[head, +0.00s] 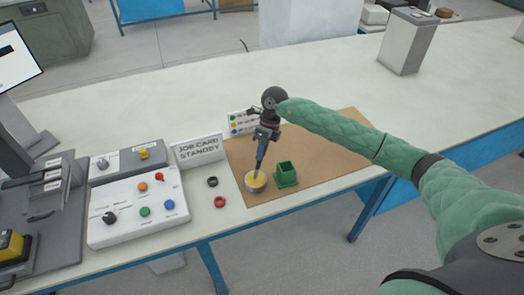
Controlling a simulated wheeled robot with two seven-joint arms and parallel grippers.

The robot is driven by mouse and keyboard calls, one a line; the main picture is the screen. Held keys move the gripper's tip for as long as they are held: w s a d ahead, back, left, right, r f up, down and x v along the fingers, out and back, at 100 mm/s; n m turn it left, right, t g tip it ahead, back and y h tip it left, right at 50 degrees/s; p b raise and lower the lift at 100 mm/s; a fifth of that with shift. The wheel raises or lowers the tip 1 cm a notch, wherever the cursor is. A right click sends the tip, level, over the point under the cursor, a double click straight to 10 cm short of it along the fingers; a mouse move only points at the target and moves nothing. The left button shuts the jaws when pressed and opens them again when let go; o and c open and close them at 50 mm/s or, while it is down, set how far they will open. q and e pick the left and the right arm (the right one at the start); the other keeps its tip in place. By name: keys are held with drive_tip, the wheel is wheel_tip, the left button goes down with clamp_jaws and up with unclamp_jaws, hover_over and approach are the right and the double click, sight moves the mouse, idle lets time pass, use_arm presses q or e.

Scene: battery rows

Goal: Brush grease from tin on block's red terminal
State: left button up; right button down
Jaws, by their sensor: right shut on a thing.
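My right gripper (266,135) is shut on the brush (260,156), which points down. The brush's lower end is in or just over the small round tin (256,189), which has a yellowish inside and stands on the brown mat (345,140). I cannot tell whether the tip touches the grease. I cannot pick out with certainty the block with its red terminal. My left gripper is not in view.
A green square holder (287,180) stands just right of the tin. A black ring (212,181) and a red ring (220,202) lie left of the mat. A white control panel (125,233) and a job card sign (199,150) stand further left. A grey box (402,48) stands at the back right.

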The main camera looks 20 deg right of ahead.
drive_tip(key=shift+f+b, duration=0.35)
drive_tip(key=shift+f, duration=0.05)
idle(0.4)
drive_tip(key=shift+s+f+b, duration=0.1)
drive_tip(key=shift+b, duration=0.3)
idle(2.1)
drive_tip(key=shift+r+p, duration=0.6)
drive_tip(key=shift+r, duration=3)
